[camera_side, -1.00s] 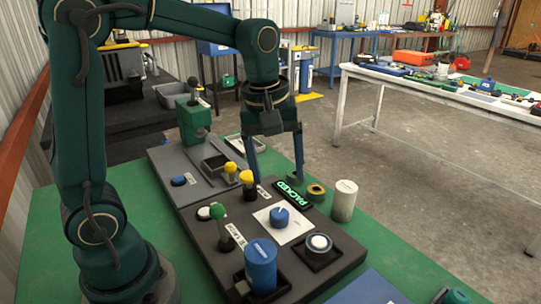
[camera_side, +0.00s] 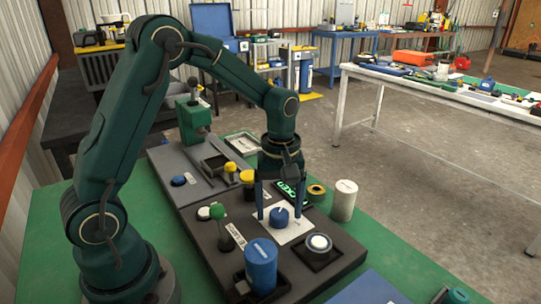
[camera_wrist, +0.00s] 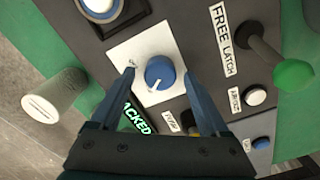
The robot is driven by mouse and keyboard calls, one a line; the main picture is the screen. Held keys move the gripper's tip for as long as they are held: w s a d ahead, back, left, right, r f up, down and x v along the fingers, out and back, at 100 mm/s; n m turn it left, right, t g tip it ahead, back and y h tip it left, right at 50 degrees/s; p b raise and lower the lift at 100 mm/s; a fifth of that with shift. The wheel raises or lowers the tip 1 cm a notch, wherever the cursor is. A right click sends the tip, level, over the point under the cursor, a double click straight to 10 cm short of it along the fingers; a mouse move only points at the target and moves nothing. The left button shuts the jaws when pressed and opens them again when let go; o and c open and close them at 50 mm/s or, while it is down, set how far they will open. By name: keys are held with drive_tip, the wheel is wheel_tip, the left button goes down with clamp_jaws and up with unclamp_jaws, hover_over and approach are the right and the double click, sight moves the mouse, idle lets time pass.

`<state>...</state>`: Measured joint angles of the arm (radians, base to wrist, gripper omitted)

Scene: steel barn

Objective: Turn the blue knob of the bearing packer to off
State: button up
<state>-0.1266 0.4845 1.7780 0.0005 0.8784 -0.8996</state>
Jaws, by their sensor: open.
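The blue knob (camera_side: 280,215) sits on a white square plate (camera_side: 289,234) on the dark panel of the bearing packer. In the wrist view the knob (camera_wrist: 159,73) has a white pointer line on its top, and the white plate (camera_wrist: 123,53) has small marks too small to read. My gripper (camera_side: 279,214) points down over the plate. Its two blue fingers are apart, one on each side of the knob. In the wrist view my gripper (camera_wrist: 157,70) is open, with visible gaps between the fingertips and the knob. I cannot tell whether the fingertips reach down to the plate.
A lit green PACKED sign (camera_side: 291,190) is close behind the fingers. A green-topped lever (camera_side: 217,211), a blue cylinder (camera_side: 261,266) and a round white button (camera_side: 319,242) surround the plate. A white cylinder (camera_side: 344,201) stands at the right.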

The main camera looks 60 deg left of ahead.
clamp_jaws()
drive_tip(key=m, duration=0.3)
drive_tip(key=shift+m, duration=0.4)
drive_tip(key=m, duration=0.3)
drive_tip(key=shift+m, duration=0.3)
drive_tip(key=m, duration=0.6)
drive_tip(key=shift+d+m, duration=0.1)
drive_tip(key=shift+m, duration=0.2)
